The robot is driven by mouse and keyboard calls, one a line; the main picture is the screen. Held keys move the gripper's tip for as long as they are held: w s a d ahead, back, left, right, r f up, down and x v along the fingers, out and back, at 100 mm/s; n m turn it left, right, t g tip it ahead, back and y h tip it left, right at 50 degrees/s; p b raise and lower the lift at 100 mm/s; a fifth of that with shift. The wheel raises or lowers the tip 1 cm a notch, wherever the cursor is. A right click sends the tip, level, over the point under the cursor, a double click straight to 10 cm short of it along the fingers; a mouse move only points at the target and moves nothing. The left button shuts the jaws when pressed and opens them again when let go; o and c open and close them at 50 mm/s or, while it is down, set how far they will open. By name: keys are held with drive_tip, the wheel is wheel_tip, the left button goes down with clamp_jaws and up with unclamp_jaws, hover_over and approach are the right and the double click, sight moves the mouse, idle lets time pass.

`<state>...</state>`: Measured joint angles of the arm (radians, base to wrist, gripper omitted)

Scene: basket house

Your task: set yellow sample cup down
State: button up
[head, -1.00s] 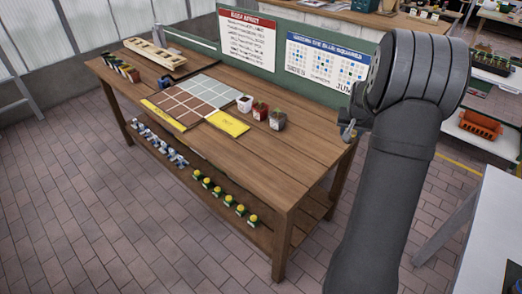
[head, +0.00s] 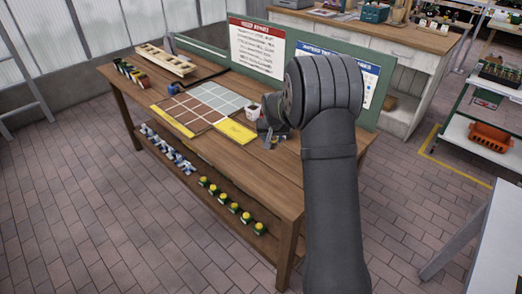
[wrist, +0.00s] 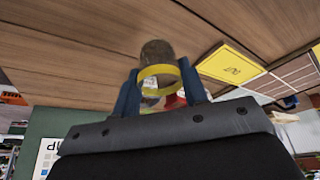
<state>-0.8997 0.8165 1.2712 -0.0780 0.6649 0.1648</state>
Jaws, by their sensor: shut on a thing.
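The yellow sample cup (wrist: 157,52) shows in the wrist view as a clear cup with a yellow band and dark contents. My gripper (wrist: 160,78) is shut on it, with one blue finger on each side of the band. The wooden table (wrist: 60,55) fills the background behind the cup; I cannot tell whether the cup touches it. In the head view my gripper (head: 268,138) is over the table (head: 240,168), right of the yellow card (head: 235,132). The held cup is not clear there.
A white cup (head: 254,110) stands behind the yellow card. A red thing (wrist: 175,102) shows behind the held cup in the wrist view. My arm hides the table's right part. The grid board (head: 205,100) lies left of the card. Green panels (head: 290,68) line the back edge.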

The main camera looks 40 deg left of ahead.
drive_tip(key=a+f, duration=0.1)
drive_tip(key=s+a, duration=0.1)
drive_tip(key=a+f, duration=0.1)
drive_tip(key=a, duration=0.1)
drive_tip(key=shift+s+f, duration=0.3)
drive_tip(key=shift+f, duration=2)
drive_tip(key=shift+f, duration=0.1)
drive_tip(key=o, duration=0.9)
drive_tip(key=shift+o, duration=0.2)
drive_tip(key=v, duration=1.2)
drive_tip(key=shift+w+a, duration=0.1)
drive_tip(key=shift+w, duration=0.05)
